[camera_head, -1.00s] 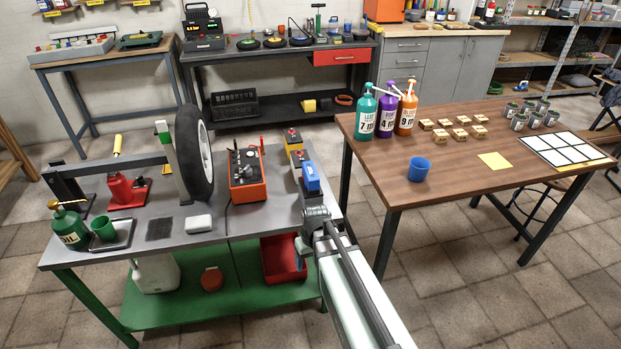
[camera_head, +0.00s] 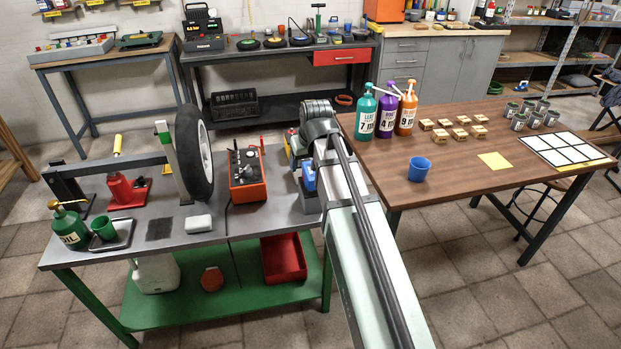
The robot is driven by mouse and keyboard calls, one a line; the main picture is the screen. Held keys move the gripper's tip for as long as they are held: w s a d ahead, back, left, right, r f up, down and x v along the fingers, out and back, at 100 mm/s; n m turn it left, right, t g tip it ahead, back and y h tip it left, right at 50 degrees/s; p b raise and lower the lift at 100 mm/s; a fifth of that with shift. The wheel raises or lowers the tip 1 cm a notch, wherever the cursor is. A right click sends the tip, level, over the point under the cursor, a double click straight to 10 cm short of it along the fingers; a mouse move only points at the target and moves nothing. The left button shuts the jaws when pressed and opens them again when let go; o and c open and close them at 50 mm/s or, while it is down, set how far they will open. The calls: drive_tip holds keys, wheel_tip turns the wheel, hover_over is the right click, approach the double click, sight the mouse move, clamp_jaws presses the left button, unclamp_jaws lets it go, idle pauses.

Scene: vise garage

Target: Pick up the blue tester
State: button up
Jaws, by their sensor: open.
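The blue tester (camera_head: 308,177) stands on the right part of the grey workbench top (camera_head: 281,215). My arm covers its right side, so only a blue strip on its left shows. My arm reaches up from the lower right, and its far joint is beyond the tester in the picture, over the bench's back right. My gripper is hidden behind the arm, so its fingers and its distance to the tester do not show.
An orange charger-like box (camera_head: 247,177) stands left of the tester, and a yellow-and-dark battery (camera_head: 292,142) behind it. The wheel (camera_head: 193,150) is further left.

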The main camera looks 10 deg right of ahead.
sight(310, 171)
wheel_tip(310, 171, up, 3)
drive_tip(key=w+d+m, duration=0.1)
drive_tip(key=w+d, duration=0.1)
drive_tip(key=shift+h, duration=0.3)
drive_tip(key=x, duration=0.8)
drive_tip(key=shift+s+d, duration=0.1)
drive_tip(key=shift+d+x, duration=0.15)
drive_tip(key=shift+x, duration=1.15)
drive_tip(key=shift+d+x, duration=0.1)
drive_tip(key=shift+x, duration=1.2)
drive_tip(key=shift+f, duration=0.25)
drive_tip(key=shift+c, duration=0.5)
drive_tip(key=c, duration=1.2)
drive_tip(key=shift+o, duration=0.2)
wheel_tip(310, 171, up, 17)
drive_tip(key=shift+f, duration=0.2)
